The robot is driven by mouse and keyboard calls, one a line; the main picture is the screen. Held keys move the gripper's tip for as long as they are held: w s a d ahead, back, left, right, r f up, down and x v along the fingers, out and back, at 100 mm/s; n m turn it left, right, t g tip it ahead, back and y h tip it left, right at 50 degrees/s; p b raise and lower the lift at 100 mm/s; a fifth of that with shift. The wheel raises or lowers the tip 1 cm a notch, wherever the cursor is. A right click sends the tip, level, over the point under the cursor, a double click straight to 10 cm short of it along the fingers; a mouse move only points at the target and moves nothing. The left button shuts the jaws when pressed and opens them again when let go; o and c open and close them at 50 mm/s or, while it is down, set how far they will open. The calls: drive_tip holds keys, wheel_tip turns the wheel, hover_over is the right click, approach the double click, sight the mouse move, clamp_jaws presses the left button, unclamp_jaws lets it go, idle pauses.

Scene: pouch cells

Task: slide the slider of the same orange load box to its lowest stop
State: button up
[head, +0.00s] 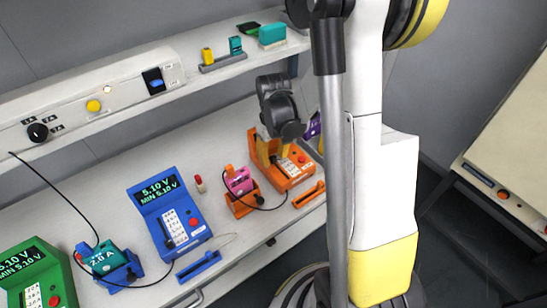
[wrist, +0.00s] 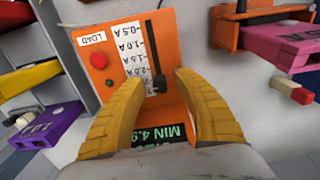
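The orange load box (head: 292,170) stands toward the right end of the bench in the head view. In the wrist view its orange face (wrist: 97,78) appears upside down, with the partly hidden display at the bottom. Contact cannot be told. In the head view my gripper (head: 268,147) is over the box's upper part.
A red button (wrist: 98,60) is beside the scale. A pink cell (head: 238,181) in an orange cradle (head: 243,204) stands left of the box. An orange tray (head: 308,194) lies in front. A blue box (head: 160,205) and a green box (head: 35,275) stand farther left. A shelf (head: 150,103) runs above.

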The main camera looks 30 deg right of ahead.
sight(289, 178)
clamp_jaws()
drive_tip(key=shift+s, duration=0.15)
drive_tip(key=s, duration=0.7)
drive_tip(key=shift+s+d+b, duration=0.15)
drive_tip(key=shift+s+b, duration=0.05)
drive_tip(key=shift+b, duration=0.15)
unclamp_jaws()
drive_tip(key=shift+r, duration=0.1)
